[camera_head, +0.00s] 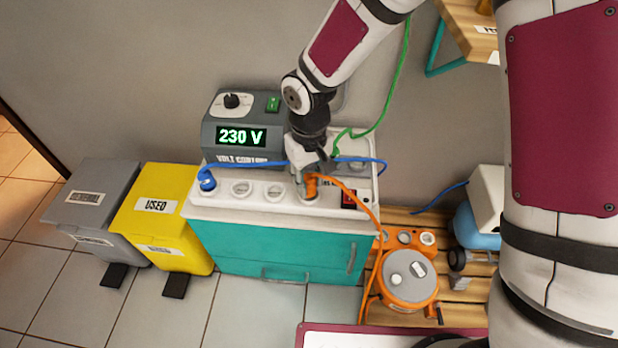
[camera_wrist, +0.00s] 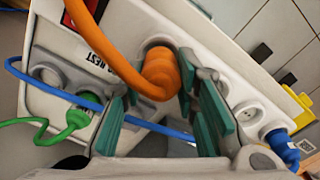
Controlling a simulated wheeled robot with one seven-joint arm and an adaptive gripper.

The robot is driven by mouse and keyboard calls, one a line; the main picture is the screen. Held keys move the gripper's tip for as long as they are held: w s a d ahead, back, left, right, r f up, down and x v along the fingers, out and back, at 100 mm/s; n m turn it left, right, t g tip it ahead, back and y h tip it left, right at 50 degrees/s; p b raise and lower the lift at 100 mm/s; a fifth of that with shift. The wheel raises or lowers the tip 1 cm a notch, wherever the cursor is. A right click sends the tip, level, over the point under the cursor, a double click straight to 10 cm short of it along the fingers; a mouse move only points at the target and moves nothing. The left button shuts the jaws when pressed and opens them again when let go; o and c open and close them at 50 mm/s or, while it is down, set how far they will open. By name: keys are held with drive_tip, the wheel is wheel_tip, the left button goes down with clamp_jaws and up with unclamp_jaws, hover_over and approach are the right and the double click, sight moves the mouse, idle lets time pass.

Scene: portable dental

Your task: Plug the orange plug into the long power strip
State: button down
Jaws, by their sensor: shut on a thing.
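The long white power strip (camera_head: 222,206) lies along the front of the teal cabinet top, with a red switch at its right end. A blue plug (camera_head: 207,180) sits in its left-end socket, and two sockets beside it are empty. My gripper (camera_head: 309,178) is shut on the orange plug (camera_head: 311,187) over the socket nearest the switch. In the wrist view the orange plug (camera_wrist: 160,75) stands at that socket between my teal fingers (camera_wrist: 155,88). The plug's front end meets the socket's rim; I cannot tell how deep it sits.
A grey 230 V unit (camera_head: 236,131) stands behind the strip. A blue cord crosses behind my gripper. The orange cord runs down to an orange reel (camera_head: 408,282). Yellow (camera_head: 163,215) and grey bins stand left.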

sight(309, 176)
drive_tip(key=shift+f+b, duration=0.45)
drive_tip(key=shift+f, duration=0.2)
drive_tip(key=c, duration=1.2)
unclamp_jaws()
wheel_tip(309, 176, up, 12)
drive_tip(key=shift+r, duration=0.1)
